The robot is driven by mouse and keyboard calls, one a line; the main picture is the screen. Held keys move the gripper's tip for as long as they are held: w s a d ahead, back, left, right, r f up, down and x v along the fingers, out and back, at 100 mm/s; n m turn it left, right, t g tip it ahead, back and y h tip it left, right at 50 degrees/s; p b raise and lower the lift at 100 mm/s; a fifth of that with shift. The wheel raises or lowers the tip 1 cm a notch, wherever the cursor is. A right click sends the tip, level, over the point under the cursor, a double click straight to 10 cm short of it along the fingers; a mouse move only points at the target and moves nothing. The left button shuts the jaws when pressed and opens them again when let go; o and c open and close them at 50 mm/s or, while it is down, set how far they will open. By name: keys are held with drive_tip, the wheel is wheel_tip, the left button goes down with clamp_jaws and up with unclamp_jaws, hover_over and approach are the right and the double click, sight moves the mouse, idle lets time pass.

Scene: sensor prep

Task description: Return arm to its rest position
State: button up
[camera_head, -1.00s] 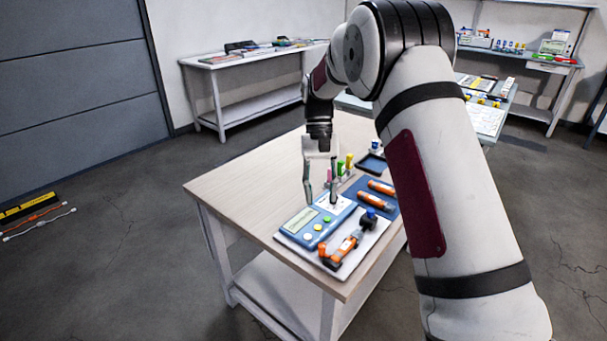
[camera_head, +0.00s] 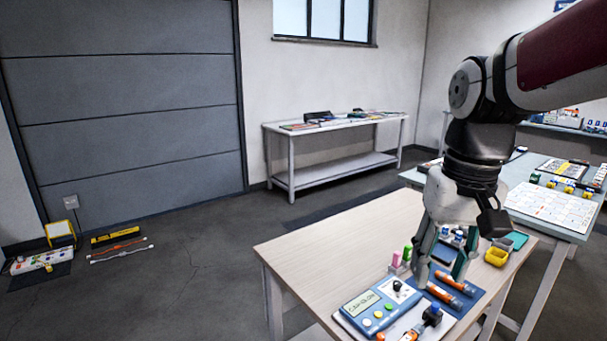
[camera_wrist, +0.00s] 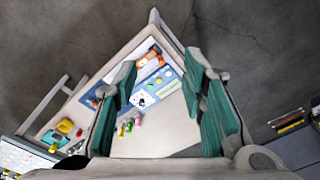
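My gripper (camera_head: 441,268) hangs pointing down at the end of my arm, over the right part of the wooden work table (camera_head: 345,240). In the wrist view my gripper (camera_wrist: 162,75) shows its two green-padded fingers wide apart with nothing between them. Through the gap I see the table with the blue meter (camera_wrist: 148,95). In the head view the blue meter (camera_head: 368,306) lies left of the fingers. The height of the fingertips above the table is hard to tell.
Pink and green vials (camera_head: 400,257) stand left of the fingers, and a yellow bin (camera_head: 496,256) stands to the right. A pale side table (camera_head: 545,208) with papers is close on the right. The left of the work table is bare.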

drive_tip(key=s+t+p, duration=0.3)
drive_tip(key=s, duration=1.3)
drive_tip(key=shift+r+n, duration=0.4)
drive_tip(key=shift+d, duration=0.1)
